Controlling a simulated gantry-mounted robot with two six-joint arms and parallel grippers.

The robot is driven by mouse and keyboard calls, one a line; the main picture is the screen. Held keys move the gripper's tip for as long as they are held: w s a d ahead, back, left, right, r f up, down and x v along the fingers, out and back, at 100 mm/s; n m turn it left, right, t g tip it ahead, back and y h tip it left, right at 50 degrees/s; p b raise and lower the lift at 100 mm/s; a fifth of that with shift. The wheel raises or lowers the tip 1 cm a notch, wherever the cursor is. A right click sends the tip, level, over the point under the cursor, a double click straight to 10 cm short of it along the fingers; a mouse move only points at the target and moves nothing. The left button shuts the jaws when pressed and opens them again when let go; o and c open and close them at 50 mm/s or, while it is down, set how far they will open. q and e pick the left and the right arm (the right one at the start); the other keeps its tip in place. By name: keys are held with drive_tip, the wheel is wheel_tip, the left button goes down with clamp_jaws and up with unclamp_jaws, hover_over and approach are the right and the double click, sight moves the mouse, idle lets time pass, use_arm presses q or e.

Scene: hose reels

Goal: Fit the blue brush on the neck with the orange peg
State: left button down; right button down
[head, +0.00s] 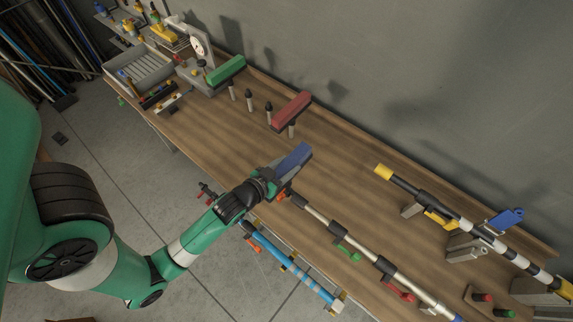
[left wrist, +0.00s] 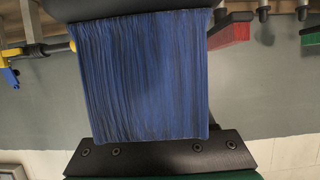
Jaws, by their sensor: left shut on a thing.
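My left gripper (head: 272,178) is shut on the blue brush (head: 296,156) and holds it above the table's front half. In the left wrist view the brush's blue bristles (left wrist: 145,80) fill the middle. A grey pole (head: 315,215) lies along the table's front, with its upper-left end just right of my gripper. An orange peg (head: 282,197) shows at that end, close beside the gripper, which partly hides the neck. The brush and this end look apart, but the gap is hard to judge. My right gripper is not in view.
Green (head: 226,70) and red (head: 291,110) brushes stand on posts at the back, with bare posts between them. A yellow-tipped pole (head: 405,184) rests on supports at right. A blue pole (head: 290,265) hangs along the front edge. The middle of the table (head: 345,150) is clear.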

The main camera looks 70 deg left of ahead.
use_arm(q)
drive_tip(key=shift+f+b, duration=0.95)
drive_tip(key=shift+f, duration=0.2)
drive_tip(key=shift+c, duration=0.8)
unclamp_jaws()
drive_tip(key=b+v, duration=0.1)
drive_tip(key=v, duration=0.9)
drive_tip(key=shift+s+d, duration=0.25)
drive_tip(key=shift+s+d+r, duration=0.15)
drive_tip(key=shift+s+r, duration=0.15)
drive_tip(key=shift+s, duration=0.1)
